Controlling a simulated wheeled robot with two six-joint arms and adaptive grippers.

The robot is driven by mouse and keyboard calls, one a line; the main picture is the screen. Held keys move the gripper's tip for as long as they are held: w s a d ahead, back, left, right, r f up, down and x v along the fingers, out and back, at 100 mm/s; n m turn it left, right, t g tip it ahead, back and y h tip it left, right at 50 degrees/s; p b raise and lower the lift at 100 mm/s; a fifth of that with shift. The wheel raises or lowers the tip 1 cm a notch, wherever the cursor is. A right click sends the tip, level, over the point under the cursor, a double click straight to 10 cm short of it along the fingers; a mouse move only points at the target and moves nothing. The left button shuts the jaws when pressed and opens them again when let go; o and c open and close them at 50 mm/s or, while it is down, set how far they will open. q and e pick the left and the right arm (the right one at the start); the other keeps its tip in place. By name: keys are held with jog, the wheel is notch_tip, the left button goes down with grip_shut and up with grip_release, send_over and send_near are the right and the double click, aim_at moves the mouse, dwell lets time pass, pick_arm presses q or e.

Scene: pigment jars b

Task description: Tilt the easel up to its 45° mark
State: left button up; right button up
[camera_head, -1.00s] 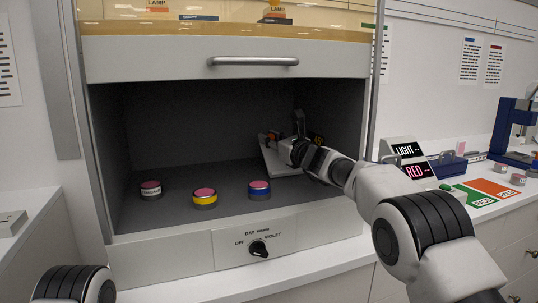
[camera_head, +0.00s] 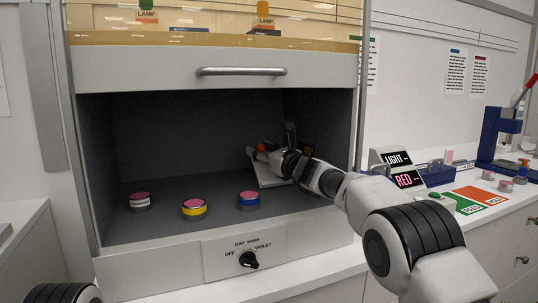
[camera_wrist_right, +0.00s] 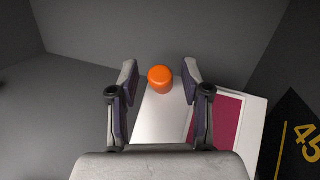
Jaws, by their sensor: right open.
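The easel (camera_head: 268,178) is a pale tilted panel at the back right inside the grey booth. In the right wrist view its silver face (camera_wrist_right: 160,122) carries a magenta patch (camera_wrist_right: 217,120) and an orange knob (camera_wrist_right: 160,78) near its far edge. A dark plate with a yellow 45 mark (camera_wrist_right: 307,140) stands to its right; I cannot read the easel's angle against it. My right gripper (camera_wrist_right: 160,82) is open, its fingers on either side of the knob with gaps showing. In the head view this gripper (camera_head: 268,153) partly hides the easel. My left gripper is out of view.
Three pink-topped jars stand on the booth floor: white-banded (camera_head: 140,201), yellow-banded (camera_head: 194,208) and blue-banded (camera_head: 249,200). The raised sash (camera_head: 215,72) hangs above, with a selector knob (camera_head: 249,260) below. A LIGHT/RED sign (camera_head: 402,168) stands right of the booth. The booth's middle is clear.

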jog(key=v, duration=1.1)
jog(key=shift+s+d, duration=0.15)
jog(key=shift+s, duration=0.05)
jog(key=shift+s+d, duration=0.15)
jog(key=shift+f, duration=0.1)
